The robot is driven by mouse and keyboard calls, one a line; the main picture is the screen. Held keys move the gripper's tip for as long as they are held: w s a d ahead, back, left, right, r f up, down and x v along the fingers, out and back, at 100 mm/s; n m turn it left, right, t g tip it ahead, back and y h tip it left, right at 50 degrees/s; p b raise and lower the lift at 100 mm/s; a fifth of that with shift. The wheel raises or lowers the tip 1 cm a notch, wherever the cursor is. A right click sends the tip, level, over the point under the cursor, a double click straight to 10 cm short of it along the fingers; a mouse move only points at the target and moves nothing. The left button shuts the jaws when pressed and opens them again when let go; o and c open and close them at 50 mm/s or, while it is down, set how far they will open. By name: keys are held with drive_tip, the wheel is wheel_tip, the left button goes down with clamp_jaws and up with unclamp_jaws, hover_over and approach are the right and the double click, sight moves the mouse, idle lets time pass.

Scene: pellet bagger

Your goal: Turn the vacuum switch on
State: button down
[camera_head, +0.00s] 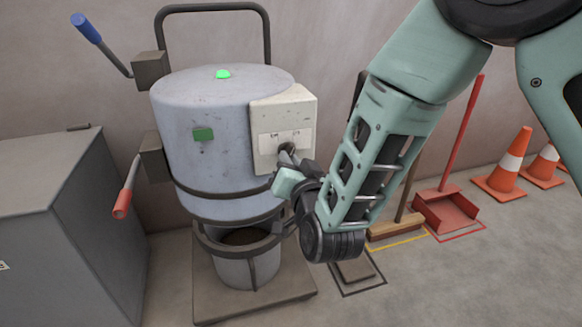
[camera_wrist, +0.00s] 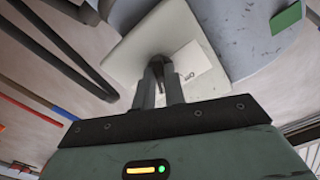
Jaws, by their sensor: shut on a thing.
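The pale switch box (camera_head: 298,110) is mounted on the right side of the grey-blue drum (camera_head: 228,150). It has a white label with small print too small to read. A dark switch knob (camera_head: 286,147) stands out from it, partly covered by my fingers. My gripper (camera_head: 291,160) is shut on this knob, coming from the lower right. In the wrist view the two fingers (camera_wrist: 163,78) close around the dark knob (camera_wrist: 158,60) in front of the box face (camera_wrist: 128,62). The knob's exact setting is hard to tell.
A green lamp (camera_head: 223,74) is lit on the drum lid. A blue-handled lever (camera_head: 87,29) and a red-handled lever (camera_head: 122,203) stick out left. A bucket (camera_head: 246,268) stands below. A grey cabinet (camera_head: 60,225) is at left; a dustpan (camera_head: 447,207) and cones (camera_head: 508,165) stand right.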

drive_tip(key=shift+m, duration=0.5)
drive_tip(key=c, duration=1.5)
unclamp_jaws()
drive_tip(key=shift+o, duration=0.2)
drive_tip(key=p+v, duration=1)
drive_tip(key=v, duration=0.7)
drive_tip(key=shift+s, duration=0.25)
